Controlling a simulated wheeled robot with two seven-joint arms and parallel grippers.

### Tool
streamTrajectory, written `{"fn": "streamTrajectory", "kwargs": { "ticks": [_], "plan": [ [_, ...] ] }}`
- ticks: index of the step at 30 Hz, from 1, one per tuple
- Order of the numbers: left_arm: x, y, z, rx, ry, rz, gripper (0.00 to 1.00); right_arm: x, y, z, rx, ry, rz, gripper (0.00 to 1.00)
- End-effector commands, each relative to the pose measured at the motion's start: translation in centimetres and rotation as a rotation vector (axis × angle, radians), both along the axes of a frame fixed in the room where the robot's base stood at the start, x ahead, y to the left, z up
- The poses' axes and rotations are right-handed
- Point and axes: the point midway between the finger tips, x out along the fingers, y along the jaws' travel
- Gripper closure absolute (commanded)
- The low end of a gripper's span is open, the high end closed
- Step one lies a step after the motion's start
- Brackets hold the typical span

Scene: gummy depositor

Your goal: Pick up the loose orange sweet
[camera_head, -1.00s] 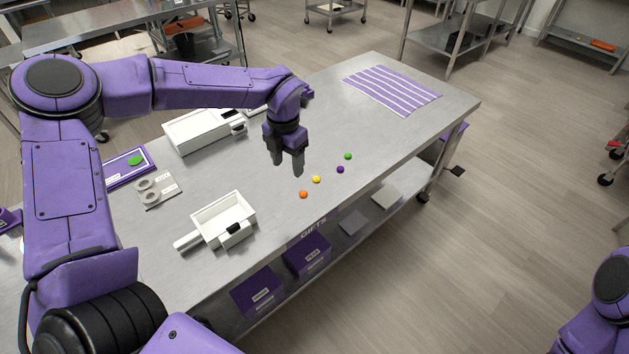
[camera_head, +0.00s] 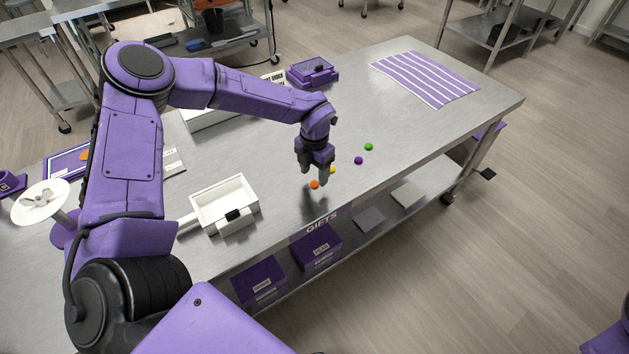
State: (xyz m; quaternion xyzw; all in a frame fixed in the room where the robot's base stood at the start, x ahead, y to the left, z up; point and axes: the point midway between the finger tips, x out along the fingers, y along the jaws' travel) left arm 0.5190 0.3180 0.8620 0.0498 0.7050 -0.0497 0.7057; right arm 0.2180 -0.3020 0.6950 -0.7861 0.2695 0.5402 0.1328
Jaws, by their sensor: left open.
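The loose orange sweet (camera_head: 314,184) lies on the steel table (camera_head: 280,178) near its front edge. My left gripper (camera_head: 315,180) is open and points down close to the orange sweet; its fingers show just above and beside it. I cannot tell whether a finger touches the sweet. A yellow sweet (camera_head: 333,170) is partly hidden behind the right finger. A purple sweet (camera_head: 358,160) and a green sweet (camera_head: 369,147) lie further right and back. My right gripper is not in view.
A white tray with a handle (camera_head: 224,204) stands left of the sweets. A purple-striped mat (camera_head: 425,77) lies at the back right. A purple box-like item (camera_head: 312,71) stands at the back. Purple boxes (camera_head: 317,247) sit on the shelf below. The table right of the green sweet is clear.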

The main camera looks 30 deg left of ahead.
Motion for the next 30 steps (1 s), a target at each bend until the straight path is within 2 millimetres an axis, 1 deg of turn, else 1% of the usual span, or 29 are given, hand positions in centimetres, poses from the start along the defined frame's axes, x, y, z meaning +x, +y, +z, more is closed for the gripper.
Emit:
{"fn": "streamTrajectory", "kwargs": {
  "ticks": [1, 3, 6, 12, 14, 15, 17, 18, 27, 30],
  "plan": [
    [0.0, 0.2, -0.6, 0.002, 0.005, 0.0, 0.42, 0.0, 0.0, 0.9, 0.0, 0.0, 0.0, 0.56],
    [0.0, 0.1, -1.9, 0.002, 0.004, -0.001, 0.42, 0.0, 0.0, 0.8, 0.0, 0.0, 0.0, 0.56],
    [0.1, 0.1, -2.7, 0.001, 0.001, 0.0, 0.42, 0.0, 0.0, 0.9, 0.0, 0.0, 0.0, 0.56],
    [0.1, 0.1, -2.8, 0.0, -0.001, 0.0, 0.42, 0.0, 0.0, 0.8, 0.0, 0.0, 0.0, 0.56],
    [0.1, 0.1, -2.8, 0.0, -0.001, 0.0, 0.61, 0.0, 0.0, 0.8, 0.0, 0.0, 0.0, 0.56],
    [0.1, 0.1, -2.8, 0.0, -0.001, 0.0, 0.74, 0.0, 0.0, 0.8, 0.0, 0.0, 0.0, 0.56],
    [0.1, 0.1, -2.8, 0.0, -0.001, 0.0, 0.94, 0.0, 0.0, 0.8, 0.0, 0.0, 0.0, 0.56],
    [0.1, 0.1, -2.8, 0.0, -0.001, 0.0, 1.0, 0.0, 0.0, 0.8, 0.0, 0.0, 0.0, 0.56],
    [0.1, 0.1, -2.8, 0.0, 0.0, 0.0, 1.0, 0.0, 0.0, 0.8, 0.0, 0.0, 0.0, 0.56],
    [0.1, 0.1, -2.5, 0.0, -0.001, 0.001, 1.0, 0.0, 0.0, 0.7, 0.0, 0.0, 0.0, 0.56]
  ]
}}
